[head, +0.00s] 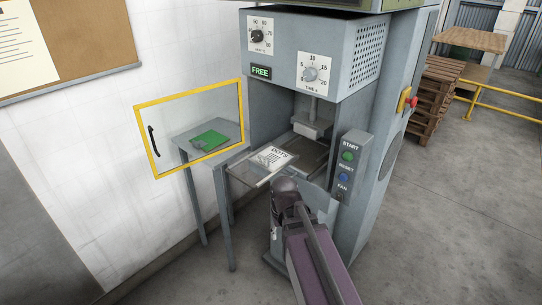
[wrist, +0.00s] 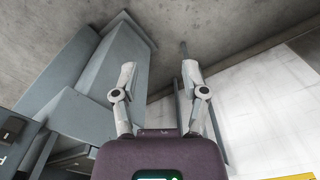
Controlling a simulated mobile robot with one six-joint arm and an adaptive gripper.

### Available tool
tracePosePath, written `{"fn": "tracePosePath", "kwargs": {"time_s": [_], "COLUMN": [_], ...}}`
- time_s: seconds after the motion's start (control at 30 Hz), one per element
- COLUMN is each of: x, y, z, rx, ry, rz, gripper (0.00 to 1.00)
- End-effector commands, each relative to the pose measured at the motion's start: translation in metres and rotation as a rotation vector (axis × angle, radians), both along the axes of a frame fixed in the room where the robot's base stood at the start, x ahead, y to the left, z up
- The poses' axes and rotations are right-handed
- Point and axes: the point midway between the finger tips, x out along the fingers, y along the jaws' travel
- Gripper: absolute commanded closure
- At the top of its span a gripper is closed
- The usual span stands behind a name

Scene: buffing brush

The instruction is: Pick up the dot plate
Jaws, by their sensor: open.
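A flat plate with a white face marked "DOTS" (head: 274,157) lies at the front opening of the grey machine, partly sticking out over its front edge. I take it for the dot plate. My arm rises from the bottom of the head view, and its dark rounded end is just in front of and below the plate. The plate cannot be made out in the wrist view, which shows floor, wall and grey metal parts.
The yellow-framed clear door (head: 190,95) stands swung open on the left. A small grey side table (head: 195,138) behind it holds a green item (head: 205,141). A control box (head: 350,165) with buttons is right of the opening. The press head (head: 312,125) hangs inside.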

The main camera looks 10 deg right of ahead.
Motion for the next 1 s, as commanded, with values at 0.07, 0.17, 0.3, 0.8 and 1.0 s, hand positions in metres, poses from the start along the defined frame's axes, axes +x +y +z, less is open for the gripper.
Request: {"fn": "tracePosePath", "kwargs": {"time_s": [0.07,0.17,0.3,0.8,1.0], "x": [0.018,0.039,0.069,0.176,0.218], "y": [0.006,0.006,0.006,0.006,0.006], "z": [0.021,0.04,0.068,0.166,0.204], "rx": [0.0,0.0,0.0,0.0,0.001], "ry": [0.0,0.0,0.0,-0.001,-0.001], "rz": [0.032,0.073,0.136,0.365,0.456], "gripper": [0.43,0.43,0.43,0.43,0.43]}}
